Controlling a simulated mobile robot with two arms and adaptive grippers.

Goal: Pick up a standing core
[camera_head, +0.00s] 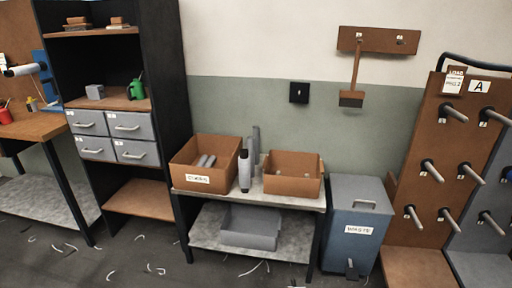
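Two grey standing cores are upright on the small table between two brown boxes. The front core (244,171) is nearer the table's front edge and has a dark top. The rear core (256,145) stands behind it and a little to the right, partly hidden. The left box (198,180) has a white label and holds several grey cores lying down (206,160). Neither of my grippers is in view.
The right box (293,187) stands on the same table (240,197), with a grey bin (250,228) on its lower shelf. A blue-grey waste bin (352,225) and a peg rack (445,150) stand right. A dark shelf unit (165,100) stands left. White scraps litter the floor.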

